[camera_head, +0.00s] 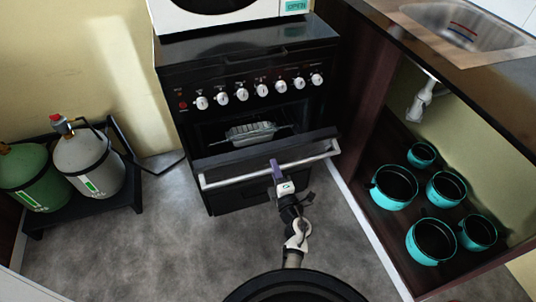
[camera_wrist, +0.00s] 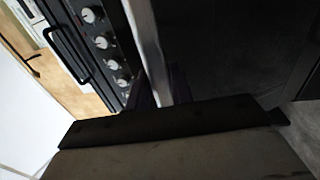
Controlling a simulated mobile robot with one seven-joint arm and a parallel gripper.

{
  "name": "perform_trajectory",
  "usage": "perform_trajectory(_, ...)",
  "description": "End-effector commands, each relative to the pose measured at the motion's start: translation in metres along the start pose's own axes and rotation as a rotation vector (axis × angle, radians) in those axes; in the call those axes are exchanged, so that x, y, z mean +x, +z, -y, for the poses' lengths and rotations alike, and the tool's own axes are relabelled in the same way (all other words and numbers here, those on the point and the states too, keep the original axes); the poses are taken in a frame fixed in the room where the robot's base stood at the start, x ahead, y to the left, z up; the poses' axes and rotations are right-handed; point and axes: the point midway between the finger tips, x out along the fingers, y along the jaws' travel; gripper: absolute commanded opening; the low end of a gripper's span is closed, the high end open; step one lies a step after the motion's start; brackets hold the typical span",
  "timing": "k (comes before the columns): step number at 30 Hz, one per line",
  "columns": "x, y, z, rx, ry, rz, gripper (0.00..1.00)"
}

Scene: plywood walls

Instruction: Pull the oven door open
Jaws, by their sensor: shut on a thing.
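The black oven (camera_head: 250,65) stands against the wall, with a row of white knobs on its front. Its door (camera_head: 225,161) is partly open, tilted out at the top. A gap above the door shows the inside. The pale bar handle (camera_head: 315,156) runs across the door's front. My gripper (camera_head: 274,168) is shut on the handle near its middle, reaching in from the front. In the wrist view, the handle (camera_wrist: 145,40) runs down between my gripper's dark fingers (camera_wrist: 160,92). The fingertips are dark and partly hidden there.
A metal rack or tray (camera_head: 251,132) sits inside the oven. A white microwave (camera_head: 215,12) is on top. Gas cylinders (camera_head: 90,162) stand on a black stand at left. At right, an open cabinet holds several teal pots (camera_head: 432,242). Grey floor (camera_head: 170,240) in front is clear.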

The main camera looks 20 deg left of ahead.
Motion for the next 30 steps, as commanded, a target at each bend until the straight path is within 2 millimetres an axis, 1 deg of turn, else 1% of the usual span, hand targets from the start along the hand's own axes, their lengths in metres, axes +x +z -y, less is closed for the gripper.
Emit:
perform_trajectory(1, -0.013, 0.000, 0.010, 0.002, -0.006, 0.002, 0.00)
perform_trajectory(3, -0.025, 0.000, 0.015, 0.001, -0.006, 0.002, 0.00)
perform_trajectory(6, -0.039, 0.000, 0.021, 0.001, -0.005, 0.001, 0.00)
perform_trajectory(9, -0.048, 0.000, 0.026, 0.000, -0.005, 0.002, 0.00)
perform_trajectory(15, -0.056, 0.000, 0.030, 0.000, -0.006, 0.001, 0.00)
perform_trajectory(25, -0.056, 0.000, 0.031, -0.001, -0.008, 0.003, 0.00)
perform_trajectory(26, -0.056, 0.000, 0.031, -0.001, -0.008, 0.003, 0.25)
perform_trajectory(27, -0.056, 0.000, 0.031, -0.001, -0.009, 0.003, 0.30)
perform_trajectory(30, -0.056, 0.000, 0.031, 0.000, -0.007, 0.002, 0.42)
